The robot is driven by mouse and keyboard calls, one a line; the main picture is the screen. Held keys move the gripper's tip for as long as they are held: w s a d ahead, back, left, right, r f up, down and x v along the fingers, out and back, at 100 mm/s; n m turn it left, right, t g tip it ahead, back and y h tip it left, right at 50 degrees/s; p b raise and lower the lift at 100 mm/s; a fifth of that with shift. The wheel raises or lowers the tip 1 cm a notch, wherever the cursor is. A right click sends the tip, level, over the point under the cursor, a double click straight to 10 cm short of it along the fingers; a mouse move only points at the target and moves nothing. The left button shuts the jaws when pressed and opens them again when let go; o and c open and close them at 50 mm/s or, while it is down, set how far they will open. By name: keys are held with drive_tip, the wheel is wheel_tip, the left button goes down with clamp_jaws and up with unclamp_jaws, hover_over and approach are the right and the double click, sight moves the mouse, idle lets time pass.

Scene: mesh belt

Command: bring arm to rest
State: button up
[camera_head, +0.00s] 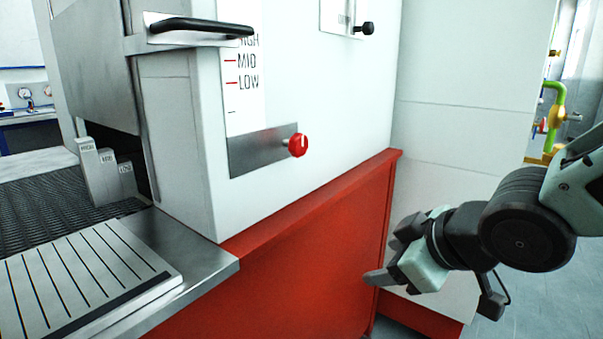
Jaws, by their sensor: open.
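My gripper (378,277) is at the lower right, with my arm reaching in from the right edge. Its jaws are open and nothing shows between them. One finger points left in front of the red lower panel (310,250) of the machine; part of the gripper is hidden by its own body. I cannot tell how far it is from the panel.
The white machine has a red knob (298,145), a black handle (200,27) and a small black lever (366,28). A dark mesh belt (45,215) and a ribbed metal plate (85,275) lie at the left. Grey floor (530,300) shows at the lower right. Yellow-green pipes (554,110) stand behind my arm.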

drive_tip(key=s+f+m+g+h, duration=0.4)
drive_tip(key=s+g, duration=0.4)
drive_tip(key=s, duration=1)
wheel_tip(320, 180, up, 14)
drive_tip(key=n+p, duration=0.1)
drive_tip(key=p, duration=1.4)
drive_tip(key=shift+w+d+f+p, duration=0.2)
drive_tip(key=shift+w+p, duration=0.05)
drive_tip(key=shift+p, duration=0.1)
